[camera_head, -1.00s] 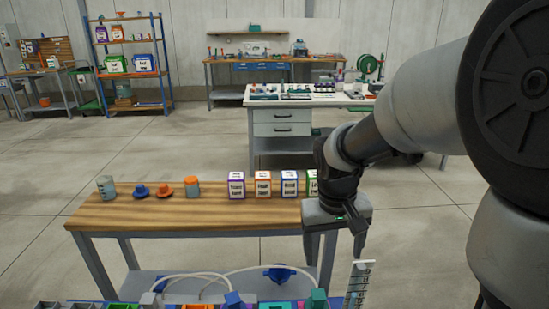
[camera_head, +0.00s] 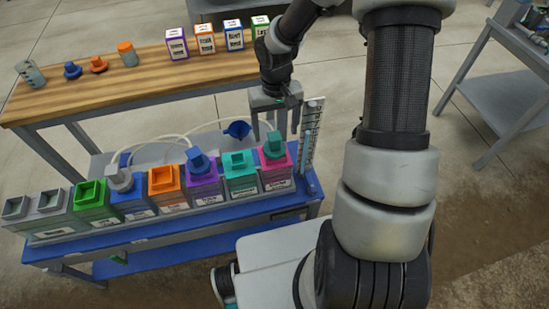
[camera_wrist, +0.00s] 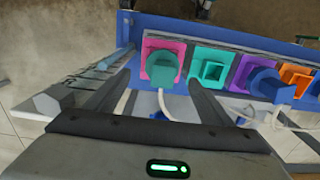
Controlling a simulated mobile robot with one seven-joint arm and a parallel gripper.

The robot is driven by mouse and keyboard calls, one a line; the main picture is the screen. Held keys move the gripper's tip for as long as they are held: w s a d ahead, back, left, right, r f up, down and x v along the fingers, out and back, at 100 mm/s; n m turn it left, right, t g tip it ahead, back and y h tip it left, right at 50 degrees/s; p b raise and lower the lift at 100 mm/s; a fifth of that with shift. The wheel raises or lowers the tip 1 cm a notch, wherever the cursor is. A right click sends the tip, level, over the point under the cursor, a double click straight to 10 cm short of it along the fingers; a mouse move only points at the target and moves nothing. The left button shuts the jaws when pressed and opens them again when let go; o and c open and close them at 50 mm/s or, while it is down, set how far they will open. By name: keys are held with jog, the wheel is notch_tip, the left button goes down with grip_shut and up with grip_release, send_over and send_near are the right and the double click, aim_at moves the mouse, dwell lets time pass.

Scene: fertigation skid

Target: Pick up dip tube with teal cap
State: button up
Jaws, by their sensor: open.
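The teal cap (camera_head: 272,144) of the dip tube sits on the pink container (camera_head: 275,172) at the right end of the row. Its tube below the cap is hidden. My gripper (camera_head: 275,128) is open and points down over the pink container. In the wrist view the teal cap (camera_wrist: 163,70) shows between the fingers of my gripper (camera_wrist: 161,78). The fingers stand on either side of the cap, with a gap on each side. I cannot tell exactly how high they are above it.
A clear graduated column (camera_head: 311,135) stands close to the right of the pink container. A teal container (camera_head: 241,185) with an open square socket is to the left. A purple container (camera_head: 203,188) holds a blue cap (camera_head: 197,160). White hoses (camera_head: 165,140) loop behind the row.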

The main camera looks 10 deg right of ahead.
aim_at(275, 158)
jog(key=shift+s+a+f+b, duration=0.15)
jog(key=shift+f+b, duration=0.3)
jog(key=shift+f, duration=1.1)
jog(key=shift+s+a+f+b, duration=0.1)
jog(key=shift+f+b, duration=0.3)
jog(key=shift+f, duration=1.15)
jog(key=shift+c, duration=0.4)
jog(key=c, duration=1.4)
